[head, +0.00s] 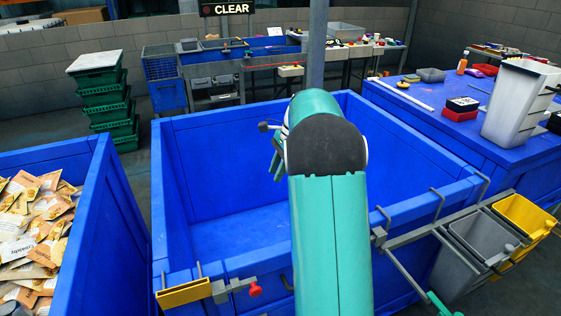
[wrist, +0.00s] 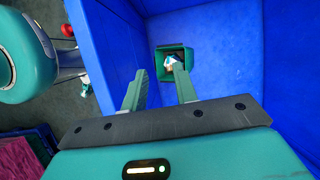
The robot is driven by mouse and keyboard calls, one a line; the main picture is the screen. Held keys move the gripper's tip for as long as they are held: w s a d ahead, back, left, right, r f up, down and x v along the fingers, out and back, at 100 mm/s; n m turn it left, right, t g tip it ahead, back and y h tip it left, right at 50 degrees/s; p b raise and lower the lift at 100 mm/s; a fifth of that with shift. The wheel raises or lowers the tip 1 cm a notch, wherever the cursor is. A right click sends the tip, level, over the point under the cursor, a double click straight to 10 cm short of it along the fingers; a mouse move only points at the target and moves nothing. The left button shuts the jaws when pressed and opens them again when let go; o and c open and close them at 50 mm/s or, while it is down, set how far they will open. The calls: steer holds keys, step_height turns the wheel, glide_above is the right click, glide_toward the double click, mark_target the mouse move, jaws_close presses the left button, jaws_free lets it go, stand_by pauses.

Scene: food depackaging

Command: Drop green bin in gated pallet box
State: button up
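The blue pallet box (head: 240,190) stands in the middle of the head view, with a bare blue floor. Its blue walls also fill much of the wrist view (wrist: 225,55). A small green bin (wrist: 160,70) shows inside the blue box in the wrist view, with something white and brown in it. It looks well below my fingers and apart from them; whether it rests on the floor is unclear. The bin is not visible in the head view. My gripper (wrist: 160,88) has its two fingers spread, with nothing between them. In the head view my arm mostly hides it.
A blue container of orange and white packets (head: 35,225) stands at left. Stacked green crates (head: 105,100) stand behind it. A blue worktable (head: 440,120) is at right. Grey (head: 465,255) and yellow (head: 525,215) bins hang at the front right. A post rises behind the box.

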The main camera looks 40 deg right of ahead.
steer(key=v, duration=1.3)
steer(key=shift+d+r, duration=0.15)
steer(key=shift+r, duration=0.15)
steer(key=shift+s, duration=0.1)
steer(key=s+a+r+n+t+h, duration=0.15)
steer(key=s+a+n, duration=0.35)
steer(key=a, duration=0.5)
steer(key=s+a+r+n+h, duration=0.1)
steer(key=s+a+r+n, duration=0.3)
steer(key=a, duration=0.7)
steer(key=s+a+f+n+t+h, duration=0.1)
steer(key=s+a+f+n, duration=0.4)
steer(key=s+n, duration=0.1)
steer(key=s+a+f+n+t, duration=0.2)
steer(key=s+a+f+n, duration=0.3)
steer(key=s, duration=0.4)
steer(key=shift+s+a+f+n+h, duration=0.3)
steer(key=shift+a+f+n+h, duration=0.1)
steer(key=shift+a+n, duration=0.15)
